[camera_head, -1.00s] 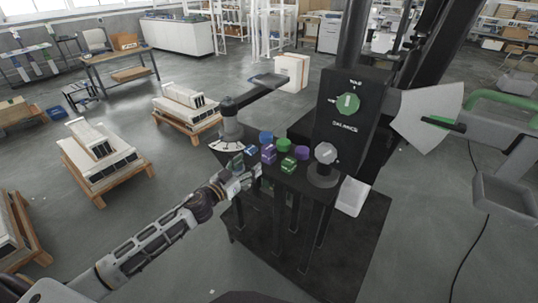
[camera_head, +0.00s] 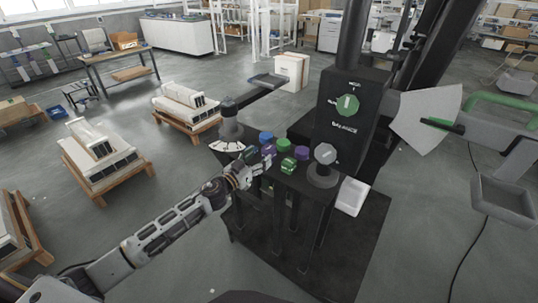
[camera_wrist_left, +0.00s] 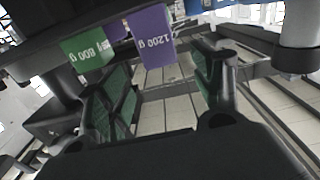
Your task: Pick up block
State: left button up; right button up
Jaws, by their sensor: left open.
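A purple block (camera_wrist_left: 152,46) marked 1200 g shows in the left wrist view, in line with the gap between my fingers. A green block (camera_wrist_left: 88,48) marked 600 g is left of it. In the head view, a green block (camera_head: 288,165) and a purple block (camera_head: 268,150) are on the black stand (camera_head: 315,186). My left gripper (camera_head: 266,163) is at the stand's near left edge, close to the blocks. It is open in the left wrist view (camera_wrist_left: 165,88), with nothing gripped. Whether a finger touches a block is unclear. My right gripper is not in view.
Blue (camera_head: 266,137), green (camera_head: 283,145) and purple (camera_head: 302,153) knob-like pieces stand behind the blocks. A grey knob (camera_head: 325,153) is to their right. A black box with a green dial (camera_head: 347,105) rises behind. Loaded pallets (camera_head: 100,160) stand at left.

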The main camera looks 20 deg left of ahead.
aim_at(266, 150)
pick_arm(q)
jog(key=shift+x, duration=1.1)
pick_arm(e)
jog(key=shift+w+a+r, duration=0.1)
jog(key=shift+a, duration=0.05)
pick_arm(q)
jog(key=shift+w, duration=0.1)
jog(key=shift+p+x, duration=0.35)
jog(key=shift+x, duration=2.1)
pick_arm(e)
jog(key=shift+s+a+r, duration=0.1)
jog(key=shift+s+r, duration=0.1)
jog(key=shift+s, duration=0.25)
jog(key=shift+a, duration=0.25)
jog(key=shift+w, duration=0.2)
